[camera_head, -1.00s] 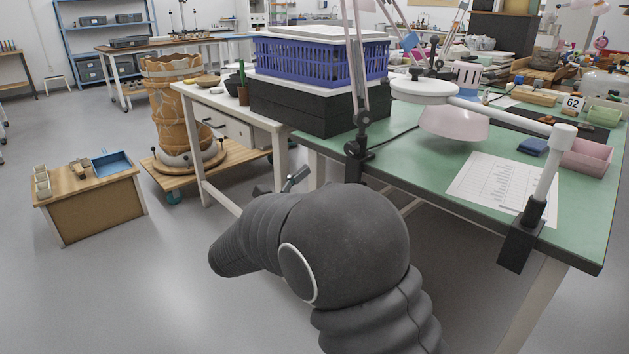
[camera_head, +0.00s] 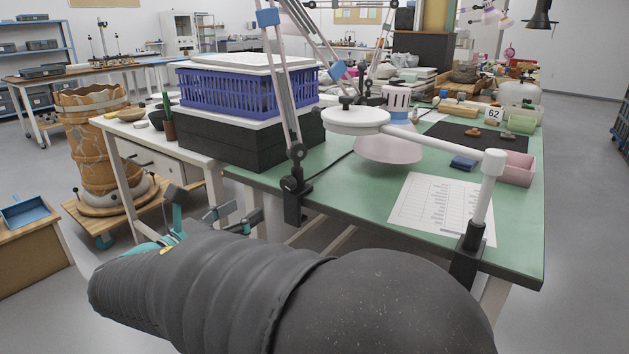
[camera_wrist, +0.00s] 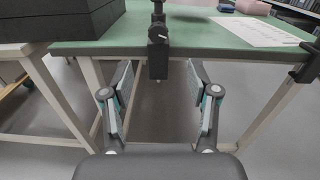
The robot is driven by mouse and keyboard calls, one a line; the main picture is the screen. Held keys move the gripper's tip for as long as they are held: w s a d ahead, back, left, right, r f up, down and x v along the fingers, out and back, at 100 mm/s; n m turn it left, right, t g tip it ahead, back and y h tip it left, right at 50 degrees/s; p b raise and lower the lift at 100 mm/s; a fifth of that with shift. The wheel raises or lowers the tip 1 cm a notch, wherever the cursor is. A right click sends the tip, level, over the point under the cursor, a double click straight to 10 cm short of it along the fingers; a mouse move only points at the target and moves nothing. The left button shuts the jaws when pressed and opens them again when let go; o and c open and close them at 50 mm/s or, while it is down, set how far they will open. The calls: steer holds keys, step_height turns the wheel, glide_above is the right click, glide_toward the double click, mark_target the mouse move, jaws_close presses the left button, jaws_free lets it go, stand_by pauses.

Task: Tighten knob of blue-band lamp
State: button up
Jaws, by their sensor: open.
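The blue-band lamp has a pale pink arm with a blue band (camera_head: 268,17) in the head view. Its black clamp (camera_head: 294,205) grips the front edge of the green table; small dark knobs show on and above it. In the wrist view the clamp (camera_wrist: 158,60) stands straight ahead, with a small knob-like part (camera_wrist: 159,35) near its top. My gripper (camera_wrist: 158,82) is open and empty, its two fingers spread on either side below the clamp, apart from it. In the head view my gripper (camera_head: 222,212) is left of the clamp and partly hidden by my arm.
A white lamp (camera_head: 356,121) has its own clamp (camera_head: 466,258) to the right. A paper sheet (camera_head: 440,208) lies on the green table (camera_head: 345,190). Black boxes (camera_head: 240,145) under a blue crate (camera_head: 245,92) stand to the left. Open floor lies below the table edge.

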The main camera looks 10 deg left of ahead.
mark_target(285, 187)
steer(key=shift+n, duration=0.5)
steer(key=x, duration=1.4)
steer(key=shift+a+f, duration=0.2)
steer(key=shift+f, duration=0.1)
steer(key=shift+c, duration=0.3)
jaws_close()
steer(key=shift+f, duration=0.1)
